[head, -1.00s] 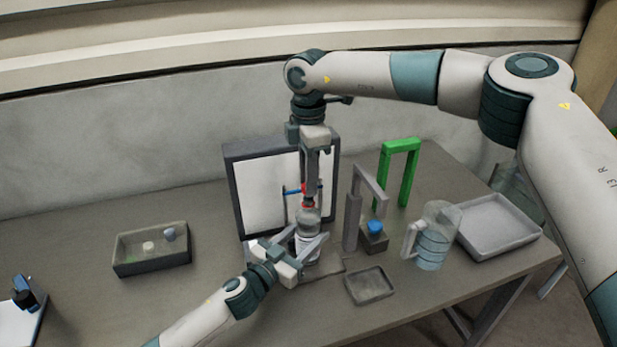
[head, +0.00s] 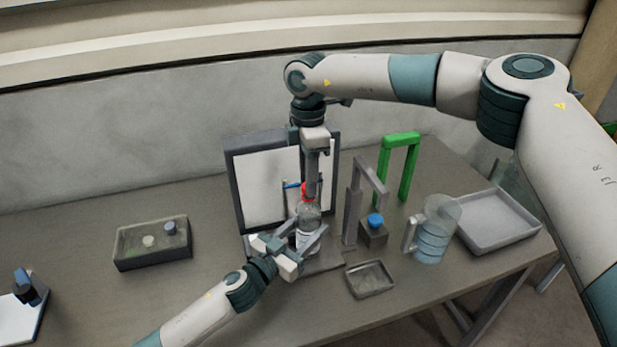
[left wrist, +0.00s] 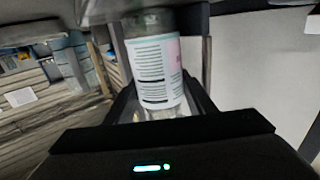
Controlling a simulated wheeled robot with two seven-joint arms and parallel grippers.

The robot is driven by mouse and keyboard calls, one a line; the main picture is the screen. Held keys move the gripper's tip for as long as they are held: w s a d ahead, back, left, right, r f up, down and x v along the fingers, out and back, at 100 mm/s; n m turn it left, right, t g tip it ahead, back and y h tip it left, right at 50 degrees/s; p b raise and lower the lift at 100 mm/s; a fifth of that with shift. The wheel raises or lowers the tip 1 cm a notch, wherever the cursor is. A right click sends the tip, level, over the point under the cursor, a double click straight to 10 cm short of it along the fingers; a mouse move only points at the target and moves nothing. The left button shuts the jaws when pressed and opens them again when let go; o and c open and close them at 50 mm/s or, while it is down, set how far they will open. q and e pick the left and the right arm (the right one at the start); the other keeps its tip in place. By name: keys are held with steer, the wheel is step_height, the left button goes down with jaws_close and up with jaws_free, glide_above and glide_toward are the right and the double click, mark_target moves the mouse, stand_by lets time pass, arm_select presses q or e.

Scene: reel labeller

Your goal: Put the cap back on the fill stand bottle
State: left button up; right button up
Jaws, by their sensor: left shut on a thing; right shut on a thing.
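The clear fill stand bottle (head: 309,216) stands upright in front of the white-panelled frame. In the left wrist view the bottle's printed label (left wrist: 155,72) shows between the fingers. My left gripper (head: 310,239) is shut on the lower part of the bottle from the front left. My right gripper (head: 311,189) points straight down above the bottle and is shut on the red cap (head: 306,196), at the bottle's mouth. The fingers partly hide the cap, so I cannot tell whether it is seated on the neck.
A grey post bracket (head: 352,217) and a block with a blue top (head: 375,221) stand right of the bottle. Further right are a clear jug (head: 437,222), a grey tray (head: 520,231) and a green arch (head: 408,170). A small dish (head: 371,279) lies in front; a bin (head: 153,262) is left.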

steer(key=shift+f, duration=0.55)
stand_by(0.4)
steer(key=m, duration=0.6)
steer(key=shift+m, duration=0.3)
steer(key=o, duration=1)
steer(key=shift+r, duration=2.25)
steer(key=shift+c, duration=0.5)
